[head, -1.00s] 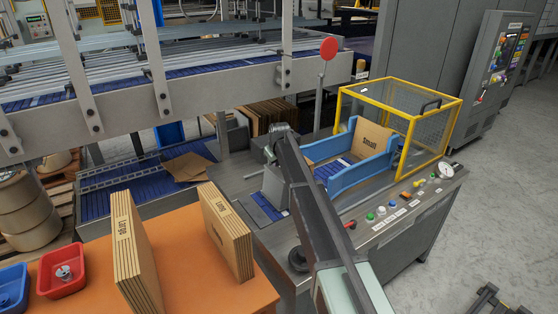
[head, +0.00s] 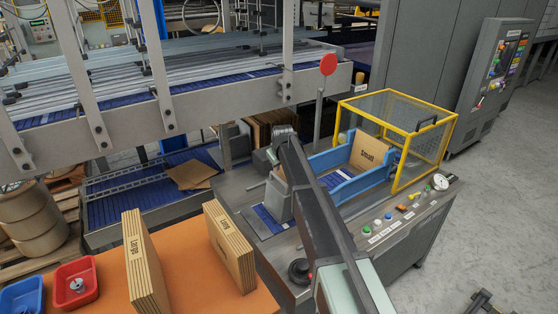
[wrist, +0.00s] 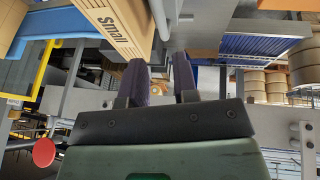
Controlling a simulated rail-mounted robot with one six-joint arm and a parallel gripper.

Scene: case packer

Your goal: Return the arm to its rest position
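My arm (head: 318,205) reaches up from the bottom of the head view to a bend above the grey machine table (head: 226,193). My gripper's fingers cannot be made out in the head view. In the wrist view my gripper (wrist: 160,75) shows two dark fingers with a gap between them and nothing held. A cardboard piece marked Small (wrist: 117,25) appears beyond the fingers, apart from them.
A blue-sided fixture holds an upright Small carton (head: 370,151) beside a yellow-framed guard (head: 421,130). Large (head: 145,265) and Small (head: 228,245) cardboard stacks stand on the orange table (head: 190,287).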

